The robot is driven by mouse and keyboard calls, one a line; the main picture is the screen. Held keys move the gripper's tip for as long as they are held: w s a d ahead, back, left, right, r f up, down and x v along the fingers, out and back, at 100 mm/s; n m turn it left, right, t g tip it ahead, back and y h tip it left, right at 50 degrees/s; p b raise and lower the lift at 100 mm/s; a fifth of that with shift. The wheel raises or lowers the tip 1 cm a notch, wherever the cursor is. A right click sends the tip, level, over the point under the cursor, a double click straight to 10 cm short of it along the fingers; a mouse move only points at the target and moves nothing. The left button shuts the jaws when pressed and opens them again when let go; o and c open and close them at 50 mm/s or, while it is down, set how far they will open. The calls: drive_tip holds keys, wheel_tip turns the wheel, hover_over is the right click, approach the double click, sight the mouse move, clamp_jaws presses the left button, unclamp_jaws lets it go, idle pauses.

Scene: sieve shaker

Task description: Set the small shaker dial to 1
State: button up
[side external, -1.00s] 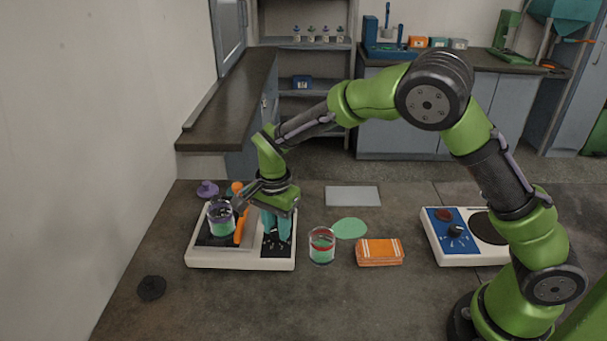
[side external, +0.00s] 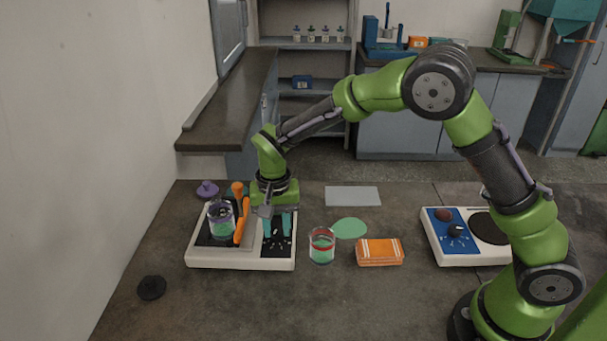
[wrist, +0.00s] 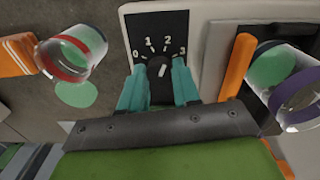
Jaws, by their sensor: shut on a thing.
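The small shaker (side external: 240,265) is a white base with a black dial panel (side external: 279,248) at its right end. In the wrist view the panel (wrist: 158,24) carries the numbers 0, 1, 2 and 3 in an arc. The dial (wrist: 160,72) is a dark knob with a white pointer line, tilted up and right, roughly toward 2. My gripper (side external: 278,228) points down over the panel. In the wrist view my gripper's (wrist: 160,80) teal fingers stand on both sides of the dial and are shut on it. The fingers hide the dial in the side view.
A clear jar with a purple ring (side external: 221,220) and an orange bar (side external: 242,222) stand on the shaker, left of my gripper. A red-ringed jar (side external: 321,246), a green disc (side external: 350,228) and an orange block (side external: 379,252) lie right. A blue-panelled device (side external: 450,245) stands farther right.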

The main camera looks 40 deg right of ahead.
sight(276, 229)
drive_tip(key=n, duration=0.4)
drive_tip(key=shift+n, duration=2.1)
drive_tip(key=o, duration=1.1)
drive_tip(key=shift+c, duration=0.2)
wheel_tip(276, 229, up, 17)
drive_tip(key=shift+w, duration=0.1)
